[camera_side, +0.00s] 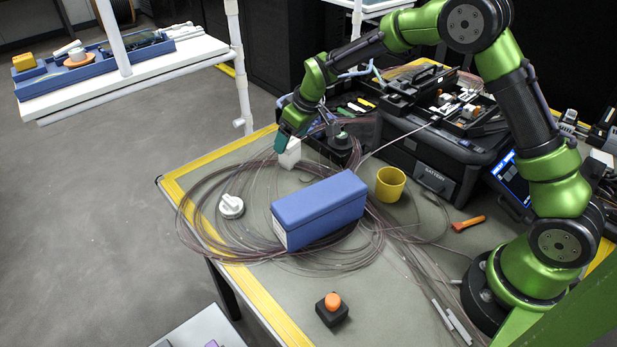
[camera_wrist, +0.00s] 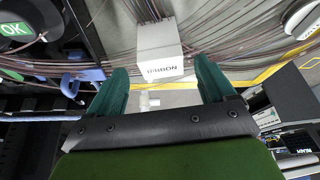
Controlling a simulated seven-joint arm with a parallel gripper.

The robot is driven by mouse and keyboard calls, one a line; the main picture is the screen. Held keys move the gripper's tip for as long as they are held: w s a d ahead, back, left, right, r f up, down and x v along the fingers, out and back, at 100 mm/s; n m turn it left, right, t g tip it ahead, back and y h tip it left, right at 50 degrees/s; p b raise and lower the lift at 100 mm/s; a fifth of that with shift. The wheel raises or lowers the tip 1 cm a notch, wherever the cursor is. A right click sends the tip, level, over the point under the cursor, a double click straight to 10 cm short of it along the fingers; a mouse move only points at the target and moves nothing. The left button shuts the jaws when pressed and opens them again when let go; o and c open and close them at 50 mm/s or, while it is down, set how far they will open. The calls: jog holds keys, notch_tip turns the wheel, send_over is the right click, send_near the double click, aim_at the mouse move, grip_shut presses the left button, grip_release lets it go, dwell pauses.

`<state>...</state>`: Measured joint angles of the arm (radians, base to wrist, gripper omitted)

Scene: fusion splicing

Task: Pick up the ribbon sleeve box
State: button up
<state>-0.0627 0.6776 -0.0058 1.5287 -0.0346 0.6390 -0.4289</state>
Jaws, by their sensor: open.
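The ribbon sleeve box is a small white box (camera_side: 290,153) near the far left edge of the table, among coiled fibres. In the wrist view the box (camera_wrist: 160,50) shows the lettering "RIBBON" and lies ahead of the fingertips, roughly centred between them. My gripper (camera_side: 287,141) is over the box from above, its green fingers partly hiding the box top in the side view. In the wrist view the gripper (camera_wrist: 161,68) has its two fingers spread apart with nothing between the tips. I cannot tell whether either finger touches the box.
Loose fibre coils (camera_side: 205,215) surround the box. A blue box (camera_side: 320,208), a yellow cup (camera_side: 390,184) and a white round-knobbed item (camera_side: 231,206) stand nearer the camera. A black splicer case (camera_side: 425,150) is to the right. An orange-topped button (camera_side: 332,308) is at the front.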

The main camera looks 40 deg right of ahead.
aim_at(290, 142)
jog(key=x, duration=0.3)
jog(key=shift+s+a+f, duration=0.1)
jog(key=shift+f, duration=0.15)
jog(key=shift+c, duration=0.2)
jog(key=c, duration=1)
jog(key=shift+r, duration=0.1)
jog(key=shift+c, duration=0.2)
